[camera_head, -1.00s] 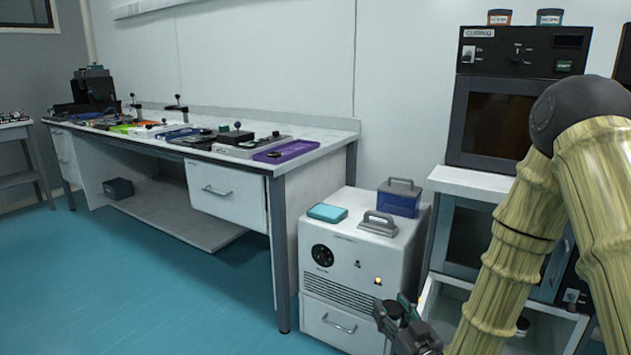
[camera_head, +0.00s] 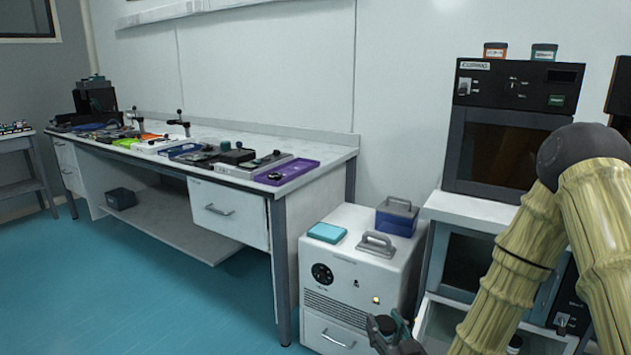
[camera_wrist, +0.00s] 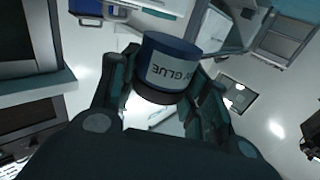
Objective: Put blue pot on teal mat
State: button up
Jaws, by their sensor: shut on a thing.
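The blue pot (camera_wrist: 168,67), a round jar with a dark rim and a white label reading "UV GLUE", is between the fingers of my gripper (camera_wrist: 165,92) in the wrist view. My gripper is shut on it. In the head view my gripper (camera_head: 392,330) is at the bottom edge, in front of the white cabinet, partly cut off; the pot cannot be made out there. A flat teal slab (camera_head: 327,232), which may be the teal mat, lies on the cabinet top at its left. My gripper is apart from it and lower in the picture.
On the white cabinet (camera_head: 345,270) are a grey handled piece (camera_head: 375,245) and a blue lidded box (camera_head: 396,217). A long bench (camera_head: 330,160) carries a purple tray (camera_head: 287,172) and several devices. A black oven (camera_head: 510,130) stands right, two small jars on top. Blue floor is open left.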

aim_at(384, 326)
jog(key=shift+m+h, duration=0.3)
jog(key=shift+h, duration=0.2)
jog(key=r+p, duration=0.2)
jog(key=p, duration=0.1)
jog(key=r+p, duration=0.2)
jog(key=shift+s+a+r, duration=0.1)
jog(key=shift+s+a, duration=0.05)
jog(key=shift+s, duration=0.15)
notch_tip(384, 326, up, 12)
jog(key=s+d+m+h+p, duration=0.1)
jog(key=m+h+p, duration=0.1)
jog(key=p, duration=1.6)
jog(key=shift+s+d+f+h, duration=0.2)
jog(key=shift+s+d+h, duration=0.2)
jog(key=shift+h, duration=0.5)
